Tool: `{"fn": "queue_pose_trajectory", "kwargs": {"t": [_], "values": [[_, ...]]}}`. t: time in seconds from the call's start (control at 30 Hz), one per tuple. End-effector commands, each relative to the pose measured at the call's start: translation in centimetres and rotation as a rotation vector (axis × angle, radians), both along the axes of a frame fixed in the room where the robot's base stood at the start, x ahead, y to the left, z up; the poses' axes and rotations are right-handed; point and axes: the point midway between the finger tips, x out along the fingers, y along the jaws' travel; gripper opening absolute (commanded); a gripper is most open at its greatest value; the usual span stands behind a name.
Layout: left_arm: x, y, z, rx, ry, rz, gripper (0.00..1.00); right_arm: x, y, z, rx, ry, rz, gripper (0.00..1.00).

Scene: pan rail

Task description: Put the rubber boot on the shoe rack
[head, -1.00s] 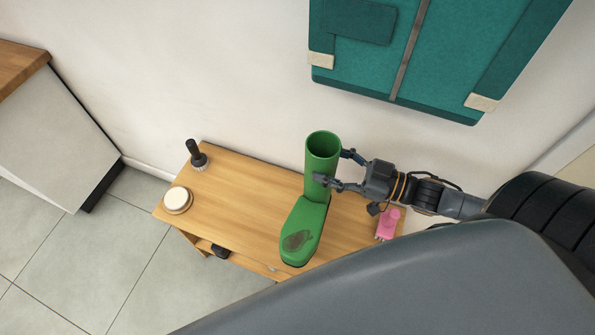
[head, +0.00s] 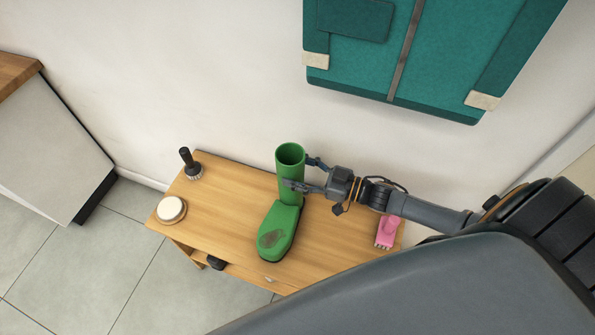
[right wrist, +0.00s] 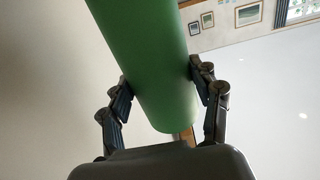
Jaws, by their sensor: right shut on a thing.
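The green rubber boot (head: 278,226) is upright over the wooden shoe rack (head: 228,200), toe toward the front, with a brown smudge on the toe. My right gripper (head: 299,174) is shut on the boot's shaft from the right, one finger on each side. The right wrist view also shows the green shaft (right wrist: 150,60) between the two fingers (right wrist: 160,95). I cannot tell whether the sole touches the rack top. My left gripper is not in view.
A dark-handled brush (head: 190,164) and a round white-topped tin (head: 171,210) stand at the rack's left end. A pink brush (head: 387,232) lies at the right end. A dark object (head: 216,263) shows below the top. A teal hanging (head: 400,50) is on the wall behind.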

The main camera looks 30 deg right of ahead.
Motion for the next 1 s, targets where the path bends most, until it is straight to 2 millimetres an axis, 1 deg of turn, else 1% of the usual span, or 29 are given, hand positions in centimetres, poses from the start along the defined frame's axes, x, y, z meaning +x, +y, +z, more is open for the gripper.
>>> {"fn": "queue_pose_trajectory", "kwargs": {"t": [0.23,0.37,0.4,0.47,0.5,0.77,0.87,1.0], "values": [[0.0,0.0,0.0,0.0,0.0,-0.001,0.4,0.0,0.0,0.1,0.004,-0.003,0.002,0.0],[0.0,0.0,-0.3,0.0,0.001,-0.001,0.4,0.0,0.0,-0.3,0.004,-0.003,0.001,0.0],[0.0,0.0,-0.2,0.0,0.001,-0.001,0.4,0.0,0.0,-0.3,-0.001,-0.001,0.001,0.71],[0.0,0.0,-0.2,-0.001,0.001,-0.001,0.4,-0.1,0.0,-0.3,-0.001,-0.001,0.001,0.83],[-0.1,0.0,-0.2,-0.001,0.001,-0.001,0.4,-0.1,0.0,-0.3,-0.001,-0.001,0.001,0.85],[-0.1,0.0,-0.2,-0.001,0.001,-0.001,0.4,-0.1,0.0,-0.3,-0.001,-0.001,0.001,0.85],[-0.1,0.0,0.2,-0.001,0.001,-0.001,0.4,0.0,0.0,0.1,-0.001,-0.001,0.001,0.85],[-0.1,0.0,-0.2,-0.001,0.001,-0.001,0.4,-1.4,-1.1,-0.3,-0.004,0.003,0.002,0.85]]}}
